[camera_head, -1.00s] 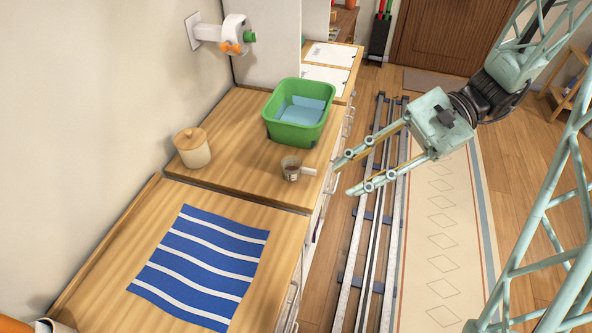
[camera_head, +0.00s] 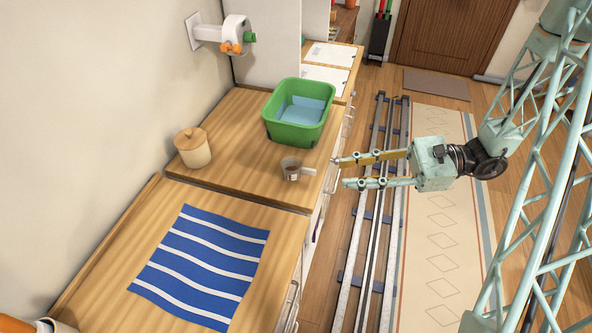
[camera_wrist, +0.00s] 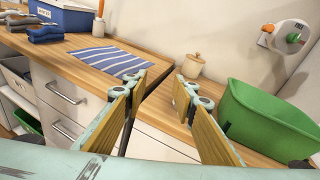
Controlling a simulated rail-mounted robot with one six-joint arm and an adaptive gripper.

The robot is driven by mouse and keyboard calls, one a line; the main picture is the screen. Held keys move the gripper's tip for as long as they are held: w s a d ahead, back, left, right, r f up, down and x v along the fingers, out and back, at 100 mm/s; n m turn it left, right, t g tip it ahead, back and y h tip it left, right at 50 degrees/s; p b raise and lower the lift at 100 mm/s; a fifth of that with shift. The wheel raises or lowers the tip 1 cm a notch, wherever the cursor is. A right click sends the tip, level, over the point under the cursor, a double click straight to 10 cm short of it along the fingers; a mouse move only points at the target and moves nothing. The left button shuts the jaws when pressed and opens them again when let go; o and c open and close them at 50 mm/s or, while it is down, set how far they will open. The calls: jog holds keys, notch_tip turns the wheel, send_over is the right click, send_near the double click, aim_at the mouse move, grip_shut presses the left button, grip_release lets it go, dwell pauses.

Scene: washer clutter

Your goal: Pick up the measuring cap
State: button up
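The measuring cap (camera_head: 291,170) is a small clear cup with a white handle pointing right and something brown inside. It stands on the wooden counter (camera_head: 235,145) near the front edge, in front of the green basin. My gripper (camera_head: 341,172) is open and empty, to the right of the cap, with its fingers pointing left toward the counter edge. The fingertips are apart from the cap. In the wrist view the open gripper (camera_wrist: 160,85) shows two separated fingers with wooden pads. I cannot make out the cap there; a finger may hide it.
A green basin (camera_head: 270,126) holding something light blue stands behind the cap. A lidded canister (camera_head: 194,150) is to the left. A blue striped cloth (camera_head: 205,265) lies on the nearer counter. A white wall fixture (camera_head: 206,32) is above. Counter around the cap is clear.

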jog(key=w+d+f+m+t+y, duration=0.1)
jog(key=w+d+f+m+t, duration=0.2)
jog(key=f, duration=0.5)
jog(key=shift+w+d+m+t, duration=0.2)
jog(key=shift+w+m+t, duration=0.55)
jog(key=shift+m, duration=0.25)
jog(key=shift+s, duration=0.1)
send_near(311, 169)
jog(key=shift+s+x, duration=0.2)
jog(key=shift+x, duration=2.25)
jog(key=shift+a, duration=0.15)
jog(key=shift+b+x, duration=0.45)
jog(key=shift+x, duration=2.05)
jog(key=shift+w+f, duration=0.1)
jog(key=shift+w, duration=0.05)
jog(key=shift+c, duration=0.4)
grip_shut()
